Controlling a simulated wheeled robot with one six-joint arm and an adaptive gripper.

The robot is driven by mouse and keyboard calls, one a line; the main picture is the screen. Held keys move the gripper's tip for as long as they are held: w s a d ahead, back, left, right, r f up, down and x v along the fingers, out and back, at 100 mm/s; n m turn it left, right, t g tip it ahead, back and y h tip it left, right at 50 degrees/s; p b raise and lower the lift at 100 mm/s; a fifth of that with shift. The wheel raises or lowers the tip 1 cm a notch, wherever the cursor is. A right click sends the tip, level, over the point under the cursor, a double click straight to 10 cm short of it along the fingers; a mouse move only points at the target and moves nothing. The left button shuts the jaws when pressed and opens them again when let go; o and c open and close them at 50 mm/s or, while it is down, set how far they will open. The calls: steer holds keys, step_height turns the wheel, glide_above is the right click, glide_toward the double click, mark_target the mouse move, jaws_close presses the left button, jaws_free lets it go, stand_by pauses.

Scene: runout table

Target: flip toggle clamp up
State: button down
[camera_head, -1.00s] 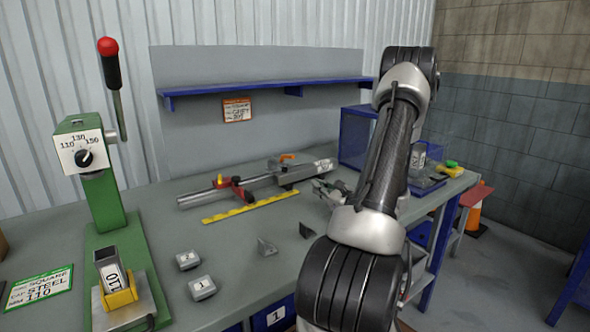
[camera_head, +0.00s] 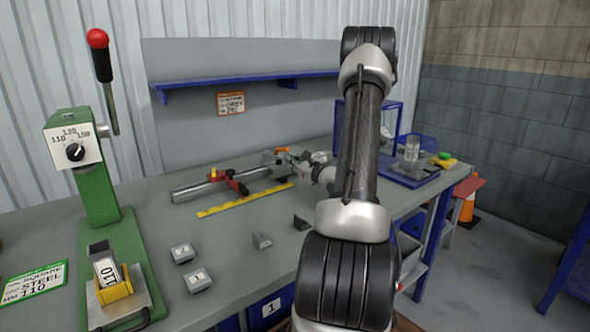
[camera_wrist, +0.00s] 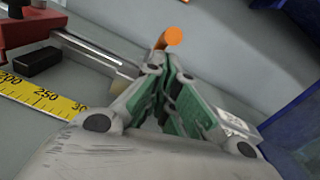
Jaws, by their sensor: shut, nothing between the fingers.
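The toggle clamp's orange handle (camera_wrist: 173,37) shows in the wrist view just beyond my fingertips. Its round end faces the camera, and the rest of the clamp is mostly hidden by my fingers. My gripper (camera_wrist: 163,68) is shut and empty, with its green-sided fingers together close to the handle. I cannot tell whether they touch it. In the head view my gripper (camera_head: 284,153) is at the right end of the rail (camera_head: 190,191), over the clamp's place, and hides most of the clamp.
A red stop (camera_head: 230,180) sits on the rail, with a yellow ruler (camera_head: 245,199) in front. Two grey blocks (camera_head: 182,253) and small angled pieces (camera_head: 262,240) lie nearer. A green press (camera_head: 95,190) stands left. A blue-framed box (camera_head: 393,120) stands close right of the clamp.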

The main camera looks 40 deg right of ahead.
steer(key=shift+r, duration=0.1)
stand_by(0.3)
steer(key=w+r+g, duration=0.6)
steer(key=w+r, duration=0.2)
steer(key=r, duration=0.4)
steer(key=shift+w+d+r, duration=0.15)
steer(key=shift+d+r, duration=0.05)
steer(key=shift+r, duration=0.15)
stand_by(0.7)
